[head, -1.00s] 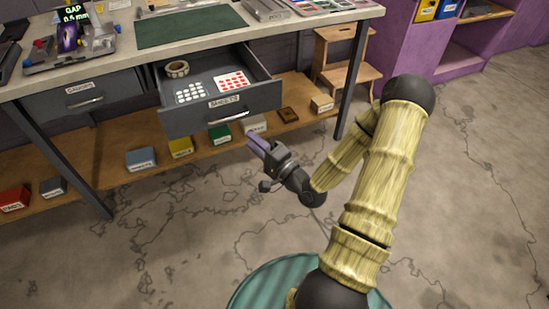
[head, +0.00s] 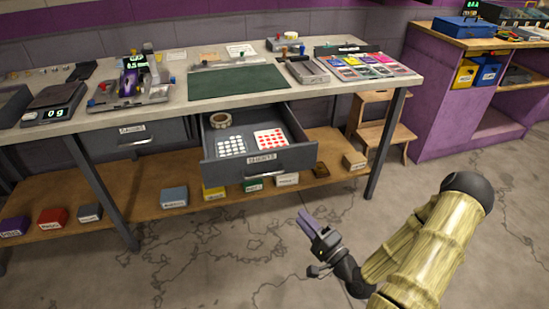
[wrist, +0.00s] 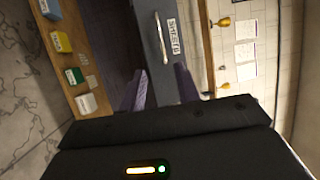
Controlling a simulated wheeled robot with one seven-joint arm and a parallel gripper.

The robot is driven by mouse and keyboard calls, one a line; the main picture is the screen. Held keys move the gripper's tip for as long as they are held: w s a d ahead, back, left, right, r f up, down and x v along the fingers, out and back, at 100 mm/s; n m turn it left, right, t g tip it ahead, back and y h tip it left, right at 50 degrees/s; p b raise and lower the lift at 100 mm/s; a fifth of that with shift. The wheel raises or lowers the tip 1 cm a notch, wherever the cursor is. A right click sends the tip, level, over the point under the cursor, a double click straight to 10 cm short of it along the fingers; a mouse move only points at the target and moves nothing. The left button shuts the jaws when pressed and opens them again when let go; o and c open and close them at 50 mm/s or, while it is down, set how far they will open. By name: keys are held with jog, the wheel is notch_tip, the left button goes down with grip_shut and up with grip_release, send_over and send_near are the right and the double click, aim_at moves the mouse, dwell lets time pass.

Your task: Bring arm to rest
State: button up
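My gripper (head: 304,217) is in front of the workbench, below and right of the open drawer (head: 259,161) in the head view. Its two purple fingers (wrist: 160,88) stand apart in the wrist view, with nothing held between them. The drawer front, with its handle and label, shows ahead of the fingers in the wrist view (wrist: 158,42). My arm is bent, with its yellowish links at the lower right of the head view.
The drawer is pulled out and holds a tape roll (head: 221,120), a white-dot sheet (head: 231,146) and a red-dot sheet (head: 271,139). Several small boxes line the low shelf (head: 150,203). A wooden step stool (head: 385,132) stands right of it. Floor before the bench is clear.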

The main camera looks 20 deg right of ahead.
jog(key=w+a+f+n+g, duration=0.2)
jog(key=a+f+n+g, duration=0.1)
jog(key=f+n+g, duration=0.3)
jog(key=s+a+r+n+g+h, duration=0.4)
jog(key=s+r+n+g+h, duration=0.5)
jog(key=r, duration=0.5)
notch_tip(320, 180, up, 26)
jog(key=s+m+y+p, duration=0.1)
jog(key=m+p, duration=0.1)
jog(key=p, duration=2.4)
jog(key=shift+s+f+g, duration=0.15)
jog(key=shift+f+g, duration=0.1)
jog(key=shift+g, duration=0.15)
